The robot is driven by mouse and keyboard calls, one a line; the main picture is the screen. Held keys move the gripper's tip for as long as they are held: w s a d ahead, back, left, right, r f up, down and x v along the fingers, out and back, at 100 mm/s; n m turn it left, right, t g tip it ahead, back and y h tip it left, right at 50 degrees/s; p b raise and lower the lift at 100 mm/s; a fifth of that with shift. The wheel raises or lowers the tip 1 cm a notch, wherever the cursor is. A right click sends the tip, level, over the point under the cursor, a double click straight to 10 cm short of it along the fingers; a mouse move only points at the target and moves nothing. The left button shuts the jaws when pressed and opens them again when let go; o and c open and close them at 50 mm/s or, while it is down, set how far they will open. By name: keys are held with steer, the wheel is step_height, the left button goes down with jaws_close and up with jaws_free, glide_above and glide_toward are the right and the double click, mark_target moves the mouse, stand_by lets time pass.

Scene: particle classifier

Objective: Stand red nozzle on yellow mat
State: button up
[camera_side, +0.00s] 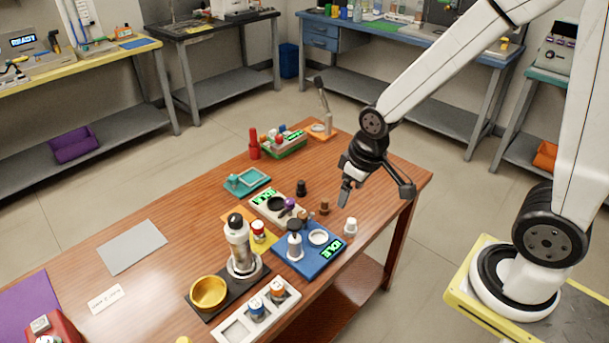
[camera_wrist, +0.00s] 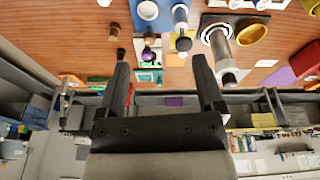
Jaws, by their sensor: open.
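The red nozzle (camera_side: 254,143) stands upright near the far edge of the wooden table, left of a green tray. In the wrist view a sliver of red (camera_wrist: 129,95) beside the left finger may be the same nozzle. The yellow mat (camera_side: 272,246) lies mid-table, partly hidden by a red-and-white jar (camera_side: 258,231) and a white-and-black cylinder device. My gripper (camera_side: 376,191) is open and empty above the right part of the table, well to the right of the nozzle and mat. Its two spread fingers (camera_wrist: 160,57) show in the wrist view.
A blue device (camera_side: 310,250), a white scale (camera_side: 275,208), a teal tray (camera_side: 247,182) and small dark and brown knobs crowd the middle. A gold bowl (camera_side: 208,292) and a white rack (camera_side: 230,328) stand in front. The table's left part has a bare stretch around a grey sheet (camera_side: 132,247).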

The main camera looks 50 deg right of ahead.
steer(key=shift+s+d+m, duration=0.2)
steer(key=shift+s+m, duration=0.4)
steer(key=shift+s, duration=1.2)
steer(key=shift+c, duration=0.2)
steer(key=shift+w, duration=0.1)
